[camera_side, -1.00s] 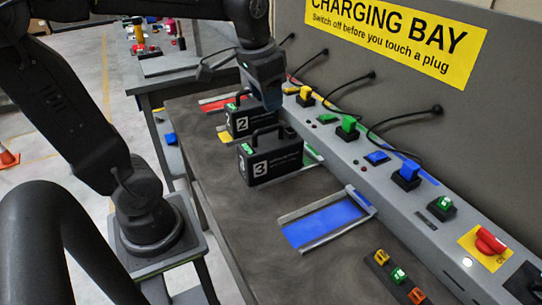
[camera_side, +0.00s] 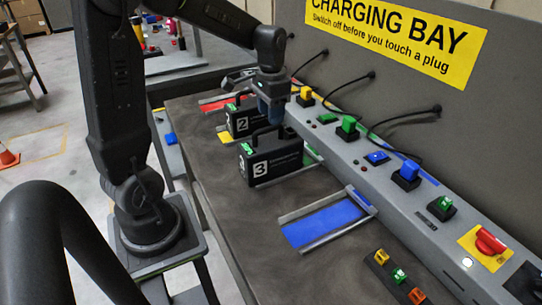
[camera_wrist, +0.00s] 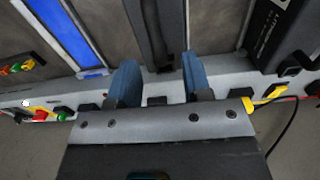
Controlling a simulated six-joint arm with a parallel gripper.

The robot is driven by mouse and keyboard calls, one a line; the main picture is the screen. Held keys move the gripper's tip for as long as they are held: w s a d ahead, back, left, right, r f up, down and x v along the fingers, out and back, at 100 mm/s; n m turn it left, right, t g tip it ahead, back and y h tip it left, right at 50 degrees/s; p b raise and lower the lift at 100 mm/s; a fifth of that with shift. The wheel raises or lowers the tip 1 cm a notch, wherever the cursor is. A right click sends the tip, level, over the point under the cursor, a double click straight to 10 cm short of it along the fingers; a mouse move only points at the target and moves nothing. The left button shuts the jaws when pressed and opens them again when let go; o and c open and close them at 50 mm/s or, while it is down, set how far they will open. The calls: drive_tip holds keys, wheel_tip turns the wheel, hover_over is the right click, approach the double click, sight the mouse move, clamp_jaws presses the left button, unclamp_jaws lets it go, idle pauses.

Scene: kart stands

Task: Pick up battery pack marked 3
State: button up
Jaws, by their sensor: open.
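The battery pack marked 3 (camera_side: 272,163) is a black box with a top handle. It stands upright on the bench in the side view, its green-marked bay partly hidden behind it. My gripper (camera_side: 270,120) is open, just above the handle and toward the charging rail. In the wrist view, the blue fingers of my gripper (camera_wrist: 160,65) stand apart, with a dark bar that looks like the pack's handle (camera_wrist: 152,28) ahead between them. I cannot tell whether they touch it.
The battery pack marked 2 (camera_side: 240,125) stands close behind. An empty blue bay (camera_side: 322,224) lies to the right. The charging rail (camera_side: 340,155) with plugs and cables runs alongside.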

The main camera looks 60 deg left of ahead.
sight(271, 128)
drive_tip(key=shift+d+f, duration=0.1)
drive_tip(key=shift+f, duration=2.6)
drive_tip(key=shift+c, duration=0.4)
clamp_jaws()
drive_tip(key=shift+r, duration=0.1)
drive_tip(key=shift+r, duration=0.1)
